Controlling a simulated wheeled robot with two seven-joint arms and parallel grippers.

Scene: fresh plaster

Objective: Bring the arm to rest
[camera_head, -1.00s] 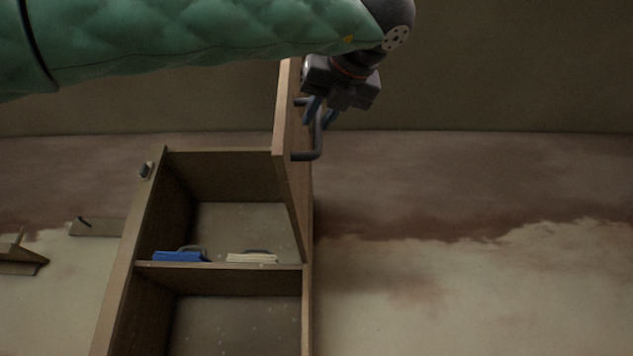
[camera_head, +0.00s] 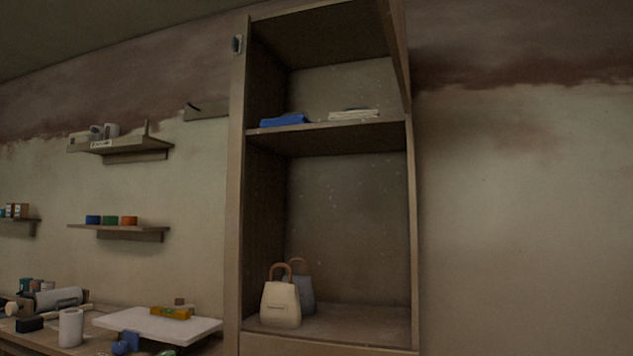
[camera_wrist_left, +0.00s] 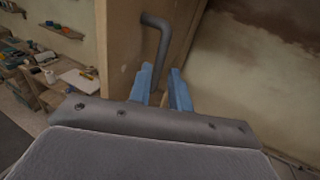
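My left gripper (camera_wrist_left: 161,88) shows only in the left wrist view. Its two blue fingers stand apart, with the grey bar handle (camera_wrist_left: 172,38) of a wooden door (camera_wrist_left: 122,45) running down into the gap between them. Whether the fingers touch the handle is hard to tell. In the head view the door (camera_head: 398,45) stands open at the top right of a tall wooden cabinet (camera_head: 237,200), and its handle is out of frame. Neither my arms nor my right gripper show in the head view.
The cabinet holds a blue item (camera_head: 283,120), a pale folded item (camera_head: 354,114) and two bags, the front one cream (camera_head: 281,303). Wall shelves (camera_head: 125,229) and a cluttered worktable (camera_head: 90,336) are at left. The wall right of the cabinet is bare.

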